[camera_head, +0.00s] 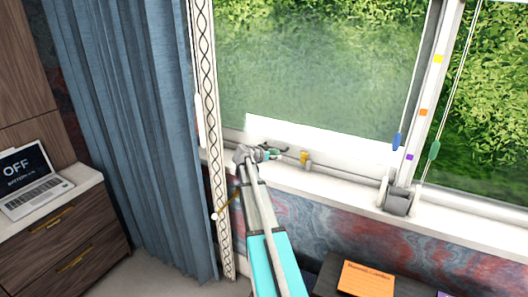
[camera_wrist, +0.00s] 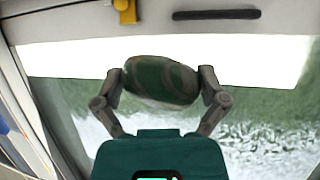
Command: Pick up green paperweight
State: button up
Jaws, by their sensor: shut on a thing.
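The green paperweight (camera_wrist: 160,80) is a rounded dark green piece with paler brownish curved bands in the wrist view. My gripper (camera_wrist: 165,84) is shut on it, with one finger against its left end and the other against its right end. In the head view my gripper (camera_head: 262,154) is in front of the lower part of the window, near the sill.
A window sill (camera_head: 330,192) runs below the window. A yellow window fitting (camera_head: 304,157) is just right of my gripper. A blue curtain (camera_head: 125,120) hangs at left. A laptop (camera_head: 33,180) stands on a wooden cabinet. An orange paper (camera_head: 367,279) lies at lower right.

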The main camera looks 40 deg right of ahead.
aim_at(277, 154)
jog(key=shift+s+r+p, duration=0.2)
jog(key=shift+s+r, duration=0.15)
jog(key=shift+s, duration=0.35)
jog(key=shift+s+r+p, duration=0.2)
jog(key=shift+s+r, duration=0.1)
jog(key=shift+s, duration=0.4)
